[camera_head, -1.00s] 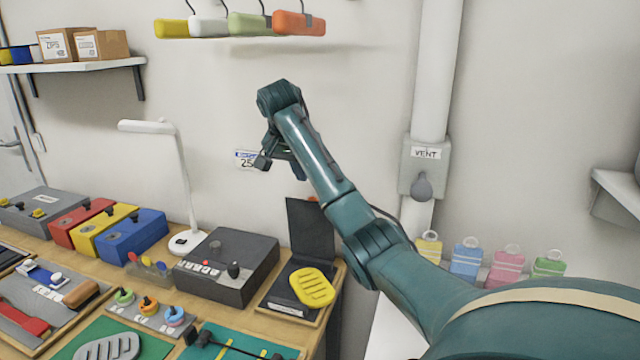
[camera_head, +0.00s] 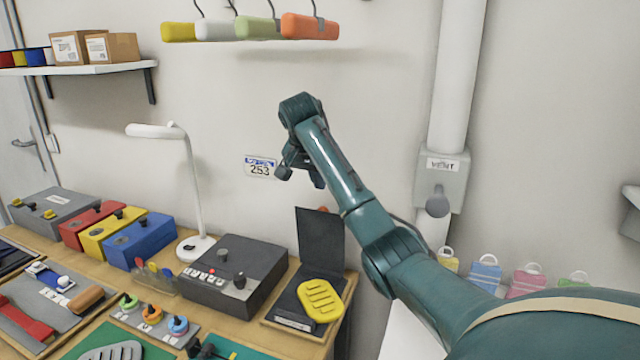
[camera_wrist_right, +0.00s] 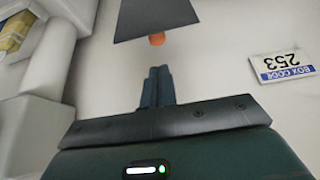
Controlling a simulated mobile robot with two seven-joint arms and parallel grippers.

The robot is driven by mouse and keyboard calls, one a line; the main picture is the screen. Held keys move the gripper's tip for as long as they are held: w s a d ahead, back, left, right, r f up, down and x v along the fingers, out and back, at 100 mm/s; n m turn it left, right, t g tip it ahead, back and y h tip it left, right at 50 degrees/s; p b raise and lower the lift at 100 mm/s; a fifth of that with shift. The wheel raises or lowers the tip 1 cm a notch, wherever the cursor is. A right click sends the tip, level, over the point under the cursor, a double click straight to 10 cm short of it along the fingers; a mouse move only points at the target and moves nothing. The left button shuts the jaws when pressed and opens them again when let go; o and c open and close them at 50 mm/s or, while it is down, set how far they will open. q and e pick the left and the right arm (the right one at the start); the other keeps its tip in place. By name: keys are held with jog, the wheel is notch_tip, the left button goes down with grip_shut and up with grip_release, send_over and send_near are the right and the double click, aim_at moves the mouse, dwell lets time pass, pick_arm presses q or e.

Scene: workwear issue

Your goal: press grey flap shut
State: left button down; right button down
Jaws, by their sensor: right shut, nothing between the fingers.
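A dark grey flap (camera_head: 320,238) stands upright, open, at the back of a low dark box (camera_head: 290,300) on the right end of the bench. A yellow slotted pad (camera_head: 321,300) is at the box's front right. My right gripper (camera_head: 301,172) is above the flap, in front of the wall, apart from it. In the right wrist view its fingers (camera_wrist_right: 157,86) are together and empty, and the flap (camera_wrist_right: 155,18) shows beyond them at the top. An orange round thing (camera_wrist_right: 156,39) shows at the flap's edge. My left gripper is out of view.
A dark control box (camera_head: 235,275) with knobs stands left of the flap's box. A white lamp (camera_head: 194,190) rises behind it. Red, yellow and blue boxes (camera_head: 140,238) stand further left. A vent pipe (camera_head: 455,90) stands right.

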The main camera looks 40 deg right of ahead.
pick_arm(q)
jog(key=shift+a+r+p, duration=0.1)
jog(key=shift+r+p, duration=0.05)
jog(key=shift+p, duration=0.45)
pick_arm(e)
jog(key=x, duration=0.8)
jog(key=shift+f, duration=0.1)
